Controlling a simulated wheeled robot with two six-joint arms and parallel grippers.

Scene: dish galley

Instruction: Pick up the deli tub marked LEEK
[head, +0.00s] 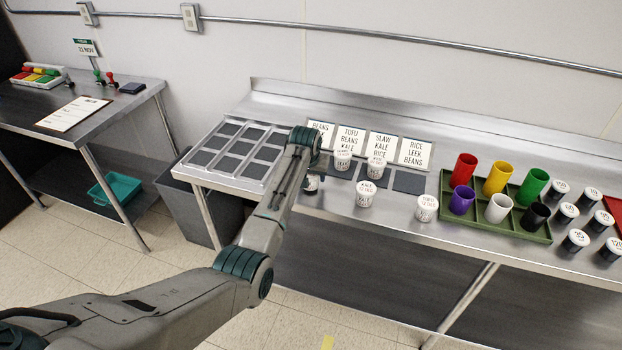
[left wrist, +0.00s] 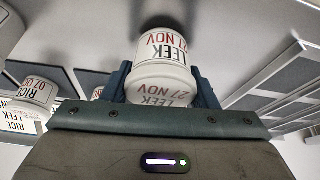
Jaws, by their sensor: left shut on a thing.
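The deli tub marked LEEK (left wrist: 162,82), white with LEEK in black and 27 NOV in red, sits between the jaws of my left gripper (left wrist: 163,92) in the left wrist view. The jaws are shut on it, one finger on each side. In the head view my left gripper (head: 309,160) is over the counter, largely hidden by its own arm. A white tub (head: 311,184) shows partly beside it there; its label cannot be read. My right gripper is not in view.
Other white tubs stand close by, including a KALE tub (head: 365,195), a TOFU tub (head: 426,208) and a RICE tub (left wrist: 36,92). Label cards (head: 381,145) stand behind. A grey compartment tray (head: 262,183) is left; a green tray (head: 446,208) with coloured cups is right.

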